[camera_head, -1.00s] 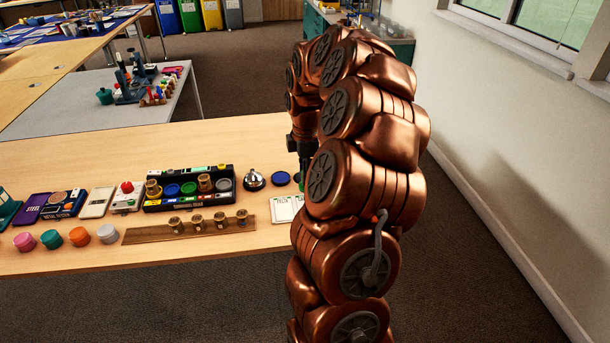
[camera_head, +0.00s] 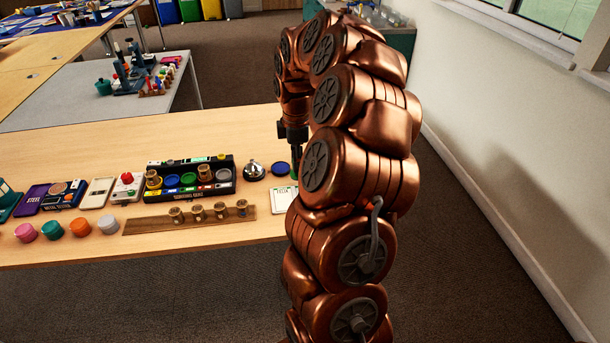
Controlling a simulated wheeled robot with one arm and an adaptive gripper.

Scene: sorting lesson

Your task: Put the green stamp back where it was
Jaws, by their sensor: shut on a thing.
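My gripper (camera_head: 295,157) points down over the right part of the wooden table, largely hidden behind my copper arm. A small green bit (camera_head: 294,173) shows at its lower end, which looks like the green stamp held in its jaws; most of it is hidden. A brown strip (camera_head: 140,226) at the front of the table carries several brass-coloured stamps (camera_head: 198,212) in a row. A black rack (camera_head: 190,193) behind it holds coloured round pads and two more such stamps. A white card (camera_head: 283,199) lies just below and left of the gripper.
A silver bell (camera_head: 254,170) and a blue disc (camera_head: 280,168) stand left of the gripper. Pink, teal, orange and grey pots (camera_head: 108,224) line the front left. My arm hides the table's right end. A wall (camera_head: 500,150) stands at right.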

